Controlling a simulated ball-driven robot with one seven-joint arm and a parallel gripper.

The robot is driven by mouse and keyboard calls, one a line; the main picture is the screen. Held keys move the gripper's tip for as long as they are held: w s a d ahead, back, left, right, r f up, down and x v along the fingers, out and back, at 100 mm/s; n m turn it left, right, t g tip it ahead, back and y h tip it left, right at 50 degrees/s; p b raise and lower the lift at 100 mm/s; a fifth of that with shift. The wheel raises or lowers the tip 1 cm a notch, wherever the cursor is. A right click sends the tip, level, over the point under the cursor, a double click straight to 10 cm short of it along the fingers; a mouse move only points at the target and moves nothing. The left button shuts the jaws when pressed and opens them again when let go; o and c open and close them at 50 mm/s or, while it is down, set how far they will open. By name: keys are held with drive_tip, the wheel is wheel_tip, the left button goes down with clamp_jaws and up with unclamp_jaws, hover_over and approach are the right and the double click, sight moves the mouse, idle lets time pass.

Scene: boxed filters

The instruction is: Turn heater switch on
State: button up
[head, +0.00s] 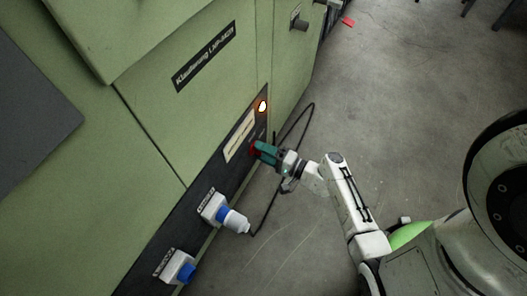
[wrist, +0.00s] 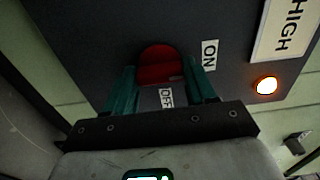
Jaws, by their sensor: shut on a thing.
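The heater switch is a red knob (wrist: 160,62) on a dark panel in the wrist view, between an ON label (wrist: 209,55) and an OFF label (wrist: 166,97). Only a little of its red (head: 254,149) shows in the head view. My gripper (wrist: 160,76) has its two green fingers on either side of the knob and is shut on it; it also shows in the head view (head: 266,153) against the panel. A round lamp (wrist: 265,85) beside the labels glows orange-white; it also shows in the head view (head: 262,106). The fingers hide the knob's sides, and I cannot tell its setting.
The green cabinet (head: 165,125) stands at left. Two sockets protrude below the switch: one with a blue and white plug (head: 231,218), one blue (head: 187,273). A black cable (head: 268,205) loops near my gripper. The grey floor (head: 410,110) at right is mostly clear.

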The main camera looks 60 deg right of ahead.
drive_tip(key=o, duration=1)
drive_tip(key=shift+o, duration=0.2)
drive_tip(key=s+p, duration=0.2)
drive_tip(key=s, duration=0.9)
drive_tip(key=shift+d, duration=0.15)
drive_tip(key=shift+w, duration=0.1)
drive_tip(key=a+f+n+g+y, duration=0.1)
drive_tip(key=a+n+g+y, duration=0.6)
drive_tip(key=a+n+g, duration=0.65)
drive_tip(key=s+d+r+n+g+h+p, duration=0.1)
drive_tip(key=r+h+p, duration=0.3)
drive_tip(key=r+p, duration=1.5)
drive_tip(key=s+r+n+g+h+p, duration=0.2)
drive_tip(key=r+p, duration=1.7)
drive_tip(key=r, duration=1)
drive_tip(key=shift+d+r+h+p, duration=0.35)
drive_tip(key=shift+d+h+p, duration=0.05)
drive_tip(key=shift+h, duration=0.5)
